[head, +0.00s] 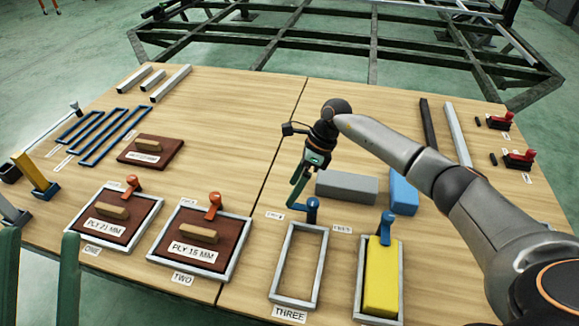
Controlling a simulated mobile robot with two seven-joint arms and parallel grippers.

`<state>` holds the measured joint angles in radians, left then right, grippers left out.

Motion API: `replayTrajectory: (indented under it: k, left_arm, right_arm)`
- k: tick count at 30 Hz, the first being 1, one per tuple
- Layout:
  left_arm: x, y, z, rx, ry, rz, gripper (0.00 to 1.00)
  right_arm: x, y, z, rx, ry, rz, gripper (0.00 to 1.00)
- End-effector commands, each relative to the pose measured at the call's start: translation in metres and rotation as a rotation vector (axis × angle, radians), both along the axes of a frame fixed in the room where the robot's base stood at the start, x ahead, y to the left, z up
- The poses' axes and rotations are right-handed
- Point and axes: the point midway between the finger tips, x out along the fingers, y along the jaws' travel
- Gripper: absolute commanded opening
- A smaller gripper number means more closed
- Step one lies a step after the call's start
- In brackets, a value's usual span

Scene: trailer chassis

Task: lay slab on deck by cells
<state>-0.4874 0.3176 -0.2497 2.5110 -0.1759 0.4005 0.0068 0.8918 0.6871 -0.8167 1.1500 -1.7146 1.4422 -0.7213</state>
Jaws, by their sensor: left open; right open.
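Four-sided metal cells stand along the deck's front. Cell ONE (71,233) holds a brown slab (98,236) marked PLY 21 MM, and cell TWO (226,270) holds a brown slab (183,262) marked PLY 15 MM; both have wooden handles. Cell THREE (275,277) is empty. The cell to its right (400,282) holds a yellow block (382,280). Another brown slab (168,160) with a handle lies behind cell ONE; its label is unreadable. My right gripper (294,204) is open and empty beside cell THREE's blue clamp. My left gripper (40,240) is open at the lower left edge, empty.
The deck (240,120) is wooden and open in the middle. A grey block (347,187) and blue block (404,193) lie behind the right cells. Blue frames (115,137), metal bars (171,83) and red-handled clamps (519,159) lie around. A chassis (300,45) stands behind.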

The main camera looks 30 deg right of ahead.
Motion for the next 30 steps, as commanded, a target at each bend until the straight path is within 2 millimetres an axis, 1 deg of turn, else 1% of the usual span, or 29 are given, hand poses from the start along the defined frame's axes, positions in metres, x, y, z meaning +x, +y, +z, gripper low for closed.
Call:
replayTrajectory:
  k: [1, 2, 3, 4, 5, 6, 8, 9, 11, 12, 13, 16, 17, 18, 20, 21, 23, 24, 26, 27, 30]
  left_arm:
    - [0.000, 0.000, 0.000, 0.001, 0.000, 0.001, 0.50]
    - [0.000, 0.000, 0.000, 0.001, 0.000, 0.001, 0.50]
    - [0.000, 0.000, 0.000, 0.000, 0.000, 0.001, 0.50]
    - [0.000, 0.000, 0.000, 0.000, -0.001, 0.001, 0.50]
    - [0.000, 0.000, 0.000, -0.001, -0.001, 0.002, 0.50]
    - [0.000, 0.000, 0.001, -0.003, -0.001, 0.002, 0.50]
    - [0.000, 0.000, 0.001, -0.003, -0.001, 0.002, 0.50]
    - [0.000, 0.000, 0.001, -0.004, -0.001, 0.003, 0.50]
    - [0.001, 0.000, 0.001, -0.004, -0.001, 0.003, 0.50]
    - [0.001, 0.000, 0.001, -0.005, -0.001, 0.004, 0.50]
    - [0.001, 0.000, 0.001, -0.005, -0.001, 0.004, 0.50]
    - [0.001, 0.000, 0.001, -0.005, 0.000, 0.003, 0.50]
    - [0.001, 0.000, 0.001, -0.005, 0.000, 0.003, 0.50]
    - [0.001, 0.000, 0.001, -0.005, 0.000, 0.003, 0.50]
    - [0.001, 0.000, 0.001, -0.005, 0.000, 0.003, 0.50]
    - [0.001, 0.000, 0.001, -0.005, 0.000, 0.003, 0.50]
    - [0.001, 0.000, 0.001, -0.005, 0.000, 0.003, 0.50]
    - [0.001, 0.000, 0.001, -0.005, 0.000, 0.003, 0.50]
    - [0.001, 0.000, 0.001, -0.005, 0.000, 0.003, 0.50]
    - [0.001, 0.000, 0.001, -0.005, 0.001, 0.003, 0.50]
    - [0.001, 0.000, 0.000, -0.005, 0.001, 0.003, 0.50]
  right_arm:
    - [-0.015, 0.040, -0.006, 0.111, 0.014, 0.010, 1.00]
    - [-0.023, 0.062, -0.006, 0.178, 0.022, 0.007, 1.00]
    - [-0.034, 0.089, -0.004, 0.268, 0.038, 0.001, 1.00]
    - [-0.043, 0.108, -0.001, 0.335, 0.051, -0.005, 1.00]
    - [-0.052, 0.127, 0.003, 0.403, 0.069, -0.014, 1.00]
    - [-0.064, 0.149, 0.011, 0.494, 0.095, -0.029, 1.00]
    - [-0.084, 0.180, 0.025, 0.629, 0.142, -0.054, 1.00]
    - [-0.096, 0.197, 0.037, 0.718, 0.178, -0.074, 1.00]
    - [-0.114, 0.219, 0.058, 0.852, 0.241, -0.111, 1.00]
    - [-0.126, 0.231, 0.072, 0.937, 0.286, -0.137, 1.00]
    - [-0.134, 0.238, 0.085, 1.003, 0.322, -0.157, 1.00]
    - [-0.158, 0.252, 0.125, 1.210, 0.457, -0.236, 1.00]
    - [-0.164, 0.254, 0.138, 1.270, 0.501, -0.261, 1.00]
    - [-0.172, 0.254, 0.154, 1.348, 0.563, -0.294, 1.00]
    - [-0.181, 0.251, 0.178, 1.461, 0.660, -0.347, 1.00]
    - [-0.187, 0.247, 0.194, 1.534, 0.726, -0.381, 1.00]
    - [-0.194, 0.238, 0.215, 1.638, 0.833, -0.435, 1.00]
    - [-0.198, 0.230, 0.228, 1.704, 0.906, -0.470, 1.00]
    - [-0.203, 0.217, 0.247, 1.799, 1.020, -0.523, 1.00]
    - [-0.206, 0.207, 0.257, 1.856, 1.096, -0.557, 1.00]
    - [-0.212, 0.182, 0.279, 1.979, 1.280, -0.632, 1.00]
